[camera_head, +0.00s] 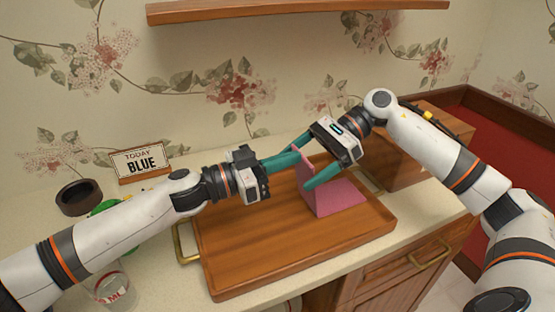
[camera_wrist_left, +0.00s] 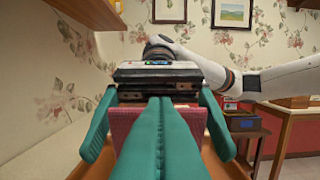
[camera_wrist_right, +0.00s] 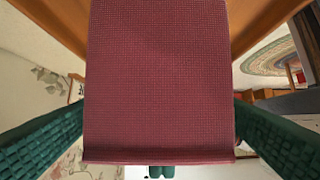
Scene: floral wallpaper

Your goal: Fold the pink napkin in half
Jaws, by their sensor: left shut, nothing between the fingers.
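The pink napkin (camera_head: 338,197) is on the wooden tray (camera_head: 250,250). One part lies flat and another part stands up toward the left gripper. My left gripper (camera_head: 299,158) is shut and empty, its tips close to the raised part; I cannot tell whether they touch it. Its closed fingers (camera_wrist_left: 160,102) show in the left wrist view in front of the napkin (camera_wrist_left: 122,120). My right gripper (camera_head: 303,166) is open, with its fingers spread to either side of the napkin. In the right wrist view the napkin (camera_wrist_right: 157,80) fills the middle between these fingers, apart from both.
A wooden box (camera_head: 405,145) stands behind the right arm. A shelf (camera_head: 300,10) hangs above. The tray's front left is bare.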

